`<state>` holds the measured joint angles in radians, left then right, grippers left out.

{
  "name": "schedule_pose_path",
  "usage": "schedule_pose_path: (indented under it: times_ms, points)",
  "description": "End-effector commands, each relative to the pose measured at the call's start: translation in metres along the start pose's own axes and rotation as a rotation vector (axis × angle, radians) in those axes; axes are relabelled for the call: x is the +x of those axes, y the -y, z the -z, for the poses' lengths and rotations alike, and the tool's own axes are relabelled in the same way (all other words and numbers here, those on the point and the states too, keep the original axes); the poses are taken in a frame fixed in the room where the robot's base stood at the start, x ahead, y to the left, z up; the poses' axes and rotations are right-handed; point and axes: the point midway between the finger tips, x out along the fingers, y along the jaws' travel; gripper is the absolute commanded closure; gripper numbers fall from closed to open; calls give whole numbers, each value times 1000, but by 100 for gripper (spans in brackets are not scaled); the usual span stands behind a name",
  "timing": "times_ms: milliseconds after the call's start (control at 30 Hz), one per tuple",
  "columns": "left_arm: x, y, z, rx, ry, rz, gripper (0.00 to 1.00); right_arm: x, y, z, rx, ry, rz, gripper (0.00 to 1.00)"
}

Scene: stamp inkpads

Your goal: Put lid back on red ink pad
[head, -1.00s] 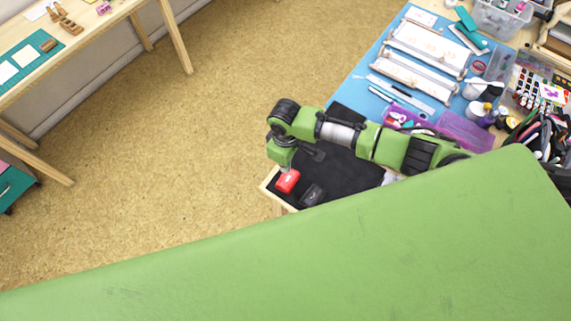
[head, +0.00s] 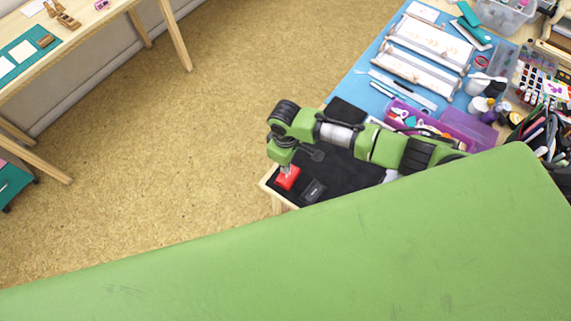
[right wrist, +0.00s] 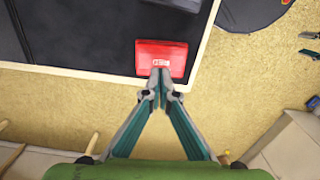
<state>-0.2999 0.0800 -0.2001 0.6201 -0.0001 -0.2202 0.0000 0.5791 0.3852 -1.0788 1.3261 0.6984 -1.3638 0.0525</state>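The red ink pad (head: 288,178) lies near the corner of a black mat. Its red top shows white lettering in the right wrist view (right wrist: 163,52). I cannot make out a separate lid or the seam between lid and base. My right gripper (head: 286,167) is above the red pad and hides part of it in the head view. In the right wrist view its fingertips (right wrist: 160,88) are together over the near edge of the red top, with nothing visible between them. Whether they touch it is unclear. My left gripper is not in view.
A black ink pad (head: 313,190) sits just right of the red one. The black mat (head: 345,172) ends at the wooden table edge close by. A purple tray (head: 467,128) and art tools on a blue mat (head: 375,70) lie farther back.

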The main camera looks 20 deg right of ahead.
Motion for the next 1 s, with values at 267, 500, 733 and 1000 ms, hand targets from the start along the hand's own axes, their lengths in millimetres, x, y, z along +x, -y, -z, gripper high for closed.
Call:
schedule_pose_path:
  times_ms: [267, 500, 733, 1000]
  points:
    - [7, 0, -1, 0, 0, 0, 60, 10, 0, 0, 0, 0, 0, 100]
    - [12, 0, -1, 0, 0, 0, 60, 17, 0, 0, 0, 0, 0, 100]
    - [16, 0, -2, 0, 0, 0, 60, 24, 0, 0, 0, 0, 1, 100]
    - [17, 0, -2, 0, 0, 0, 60, 25, 0, 0, 0, 0, 1, 100]
